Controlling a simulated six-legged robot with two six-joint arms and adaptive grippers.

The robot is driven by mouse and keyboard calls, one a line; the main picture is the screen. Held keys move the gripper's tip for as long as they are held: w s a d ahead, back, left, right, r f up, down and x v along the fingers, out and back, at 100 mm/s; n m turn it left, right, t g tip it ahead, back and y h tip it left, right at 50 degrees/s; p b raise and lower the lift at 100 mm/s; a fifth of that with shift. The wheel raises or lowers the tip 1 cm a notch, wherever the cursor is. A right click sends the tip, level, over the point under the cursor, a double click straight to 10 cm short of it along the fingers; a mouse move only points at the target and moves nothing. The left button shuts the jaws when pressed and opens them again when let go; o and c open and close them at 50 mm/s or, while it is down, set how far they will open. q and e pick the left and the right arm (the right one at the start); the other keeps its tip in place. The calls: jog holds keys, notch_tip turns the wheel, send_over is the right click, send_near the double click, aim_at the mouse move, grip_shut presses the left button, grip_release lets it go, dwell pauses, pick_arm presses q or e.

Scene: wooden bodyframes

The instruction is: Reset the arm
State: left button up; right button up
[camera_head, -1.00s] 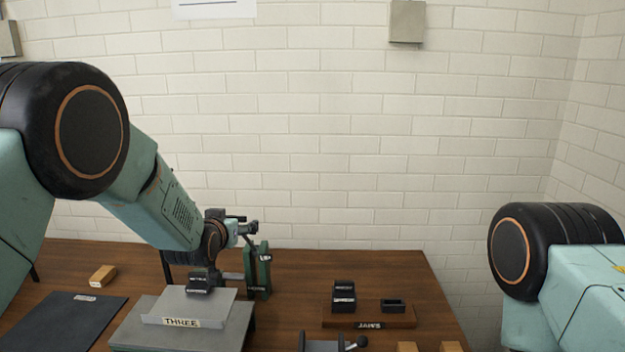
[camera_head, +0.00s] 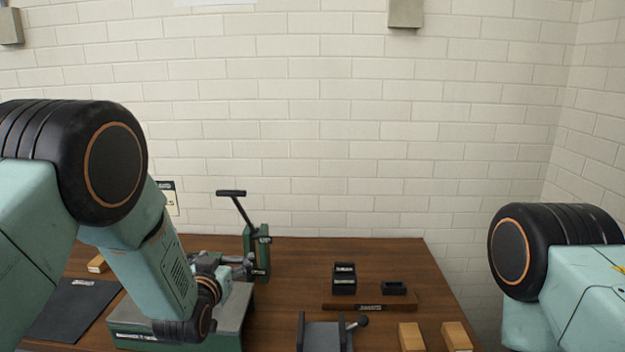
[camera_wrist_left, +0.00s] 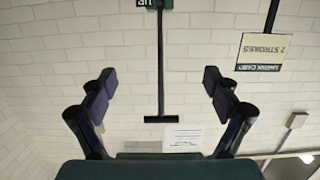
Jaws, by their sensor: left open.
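My left gripper (camera_head: 238,264) is open and empty in the head view, low over the table beside a green lever press (camera_head: 256,238). The lever also shows upside down in the wrist view (camera_wrist_left: 161,70), seen between the fingers and not held. My left forearm hides part of a grey-topped green block (camera_head: 228,322). My right gripper is outside the views; only part of my right arm shows.
On the wooden table (camera_head: 300,265) are a dark mat (camera_head: 70,312), a small wooden block (camera_head: 97,264), a board with black holders (camera_head: 368,303), a grey fixture (camera_head: 324,336) and wooden blocks (camera_head: 411,337). A sign (camera_wrist_left: 258,52) is behind. The back middle is clear.

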pick_arm(q)
jog(key=f+t+b, duration=0.1)
jog(key=f+b, duration=0.1)
jog(key=s+f+t+b, duration=0.1)
jog(key=f+b, duration=0.2)
jog(key=shift+s+f+b, duration=0.1)
jog(key=shift+f+b, duration=0.2)
jog(key=shift+f, duration=0.05)
dwell(0.4)
jog(key=shift+f, duration=0.1)
